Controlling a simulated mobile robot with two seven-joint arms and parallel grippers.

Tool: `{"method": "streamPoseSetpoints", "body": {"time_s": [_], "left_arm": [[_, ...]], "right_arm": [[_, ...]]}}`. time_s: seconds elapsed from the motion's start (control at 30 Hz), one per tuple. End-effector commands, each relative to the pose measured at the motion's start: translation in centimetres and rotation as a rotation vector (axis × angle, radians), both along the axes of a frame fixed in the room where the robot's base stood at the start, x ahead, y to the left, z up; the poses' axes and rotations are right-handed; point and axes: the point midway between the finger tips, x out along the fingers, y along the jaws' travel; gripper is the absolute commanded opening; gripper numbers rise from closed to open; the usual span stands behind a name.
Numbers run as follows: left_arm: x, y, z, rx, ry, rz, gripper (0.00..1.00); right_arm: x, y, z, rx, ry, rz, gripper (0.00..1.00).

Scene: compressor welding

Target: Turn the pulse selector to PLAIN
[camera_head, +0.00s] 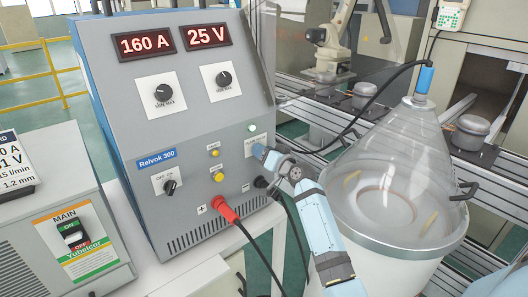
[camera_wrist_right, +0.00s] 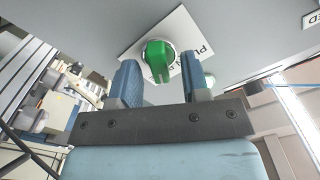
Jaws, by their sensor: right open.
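The pulse selector is a green knob (camera_wrist_right: 158,58) on a white label plate (camera_wrist_right: 190,35) in the right wrist view. Some letters on the plate are cut off or covered, so I cannot read its setting surely. My right gripper (camera_wrist_right: 161,80) is open, with one blue finger on each side of the knob; I cannot tell whether they touch it. In the head view, my right gripper (camera_head: 262,153) is at the right side of the welder's front panel. It hides the knob there, and only part of the label plate (camera_head: 252,141) shows. My left gripper is not in view.
The grey-blue welder (camera_head: 130,110) reads 160 A and 25 V. A red plug (camera_head: 225,208) and a black plug (camera_head: 261,182) with cables sit below the selector. A clear cone on a white drum (camera_head: 400,235) stands close to the right of my right arm.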

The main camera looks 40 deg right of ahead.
Motion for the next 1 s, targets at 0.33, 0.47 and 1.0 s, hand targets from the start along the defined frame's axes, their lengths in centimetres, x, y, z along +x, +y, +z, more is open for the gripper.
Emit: {"method": "streamPoseSetpoints", "body": {"time_s": [0.33,0.47,1.0], "left_arm": [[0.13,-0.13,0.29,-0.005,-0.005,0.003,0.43],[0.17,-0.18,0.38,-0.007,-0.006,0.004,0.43],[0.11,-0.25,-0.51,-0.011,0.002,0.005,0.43]], "right_arm": [[0.01,0.0,-0.02,0.0,0.0,0.0,0.15],[0.0,0.0,-0.01,0.0,0.0,0.0,0.0],[-0.05,-0.01,-0.09,-0.175,-0.012,0.001,0.0]]}}
